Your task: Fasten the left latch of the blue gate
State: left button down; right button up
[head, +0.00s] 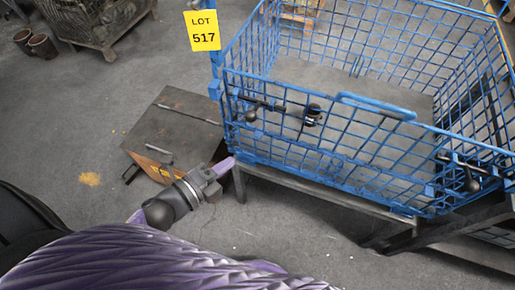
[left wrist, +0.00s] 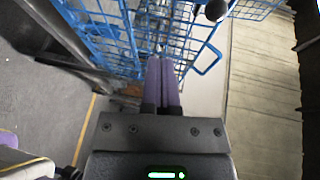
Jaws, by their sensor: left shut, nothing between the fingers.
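The blue mesh gate (head: 340,140) forms the front of a blue wire cage and has a looped blue handle (head: 375,105) on top. The left latch (head: 264,106) is a dark bolt near the gate's upper left, with a black ball knob (head: 250,116) hanging from it. A similar right latch (head: 471,180) sits at the gate's right end. My left gripper (head: 231,162) is shut and empty, with purple fingers, below and left of the left latch and apart from it. In the left wrist view, its closed fingertips (left wrist: 162,62) point toward blue mesh. My right gripper is out of view.
The cage stands on a dark metal stand (head: 330,193). A yellow LOT 517 sign (head: 203,30) rises at the cage's left corner.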

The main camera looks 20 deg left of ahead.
pick_arm(q)
jog(key=r+m, duration=0.1)
jog(key=d+r+m+h, duration=0.2)
jog(key=r, duration=0.1)
jog(key=shift+s+d+m, duration=0.15)
jog(key=shift+s+m, duration=0.15)
jog(key=shift+s, duration=0.1)
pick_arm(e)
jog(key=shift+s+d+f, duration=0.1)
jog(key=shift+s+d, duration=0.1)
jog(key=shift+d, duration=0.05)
pick_arm(q)
jog(key=w+d, duration=0.1)
jog(key=w, duration=0.8)
jog(key=shift+w+d+b, duration=0.2)
jog(key=shift+b, duration=0.15)
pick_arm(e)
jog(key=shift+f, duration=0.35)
pick_arm(q)
jog(key=shift+a, duration=0.1)
